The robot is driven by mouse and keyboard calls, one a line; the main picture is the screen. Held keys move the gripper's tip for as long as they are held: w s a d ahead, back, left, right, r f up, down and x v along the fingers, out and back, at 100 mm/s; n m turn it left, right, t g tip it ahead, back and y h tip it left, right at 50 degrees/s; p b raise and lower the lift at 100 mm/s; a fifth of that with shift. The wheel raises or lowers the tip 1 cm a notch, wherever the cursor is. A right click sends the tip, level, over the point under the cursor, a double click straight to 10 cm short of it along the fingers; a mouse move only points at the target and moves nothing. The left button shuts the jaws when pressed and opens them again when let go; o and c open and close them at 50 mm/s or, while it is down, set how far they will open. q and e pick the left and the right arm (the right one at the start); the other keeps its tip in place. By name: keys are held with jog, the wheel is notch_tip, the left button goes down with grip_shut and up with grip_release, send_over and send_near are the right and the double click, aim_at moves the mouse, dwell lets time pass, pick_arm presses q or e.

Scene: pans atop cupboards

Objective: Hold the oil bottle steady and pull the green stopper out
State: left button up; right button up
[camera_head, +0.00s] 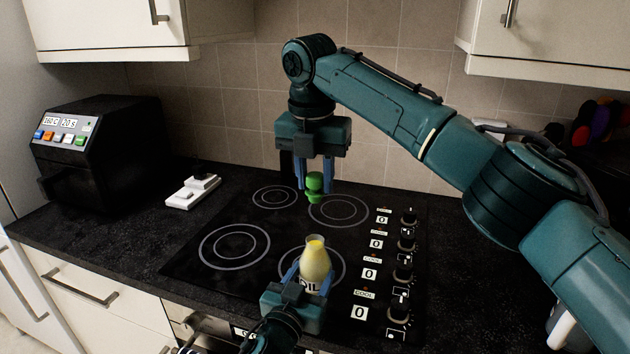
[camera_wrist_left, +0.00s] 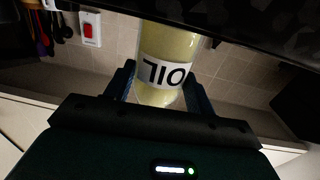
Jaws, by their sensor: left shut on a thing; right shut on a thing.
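The oil bottle (camera_head: 315,262) stands upright over the front right ring of the black cooktop, its neck open at the top. It is yellow with a white label reading OIL. My left gripper (camera_head: 299,284) is shut around its lower body; the bottle also shows between the fingers in the left wrist view (camera_wrist_left: 166,62). The green stopper (camera_head: 314,186) is apart from the bottle, in the air above and behind it. My right gripper (camera_head: 314,177) comes down from above and is shut on the stopper.
The cooktop (camera_head: 225,279) has a column of knobs (camera_head: 405,243) on its right. A white switch box (camera_head: 193,192) and a black appliance (camera_head: 98,145) with coloured buttons stand on the left counter. Cupboards (camera_head: 115,30) hang above on both sides.

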pick_arm(q)
jog(key=o, duration=1.4)
jog(key=c, duration=0.6)
jog(key=shift+v, duration=4)
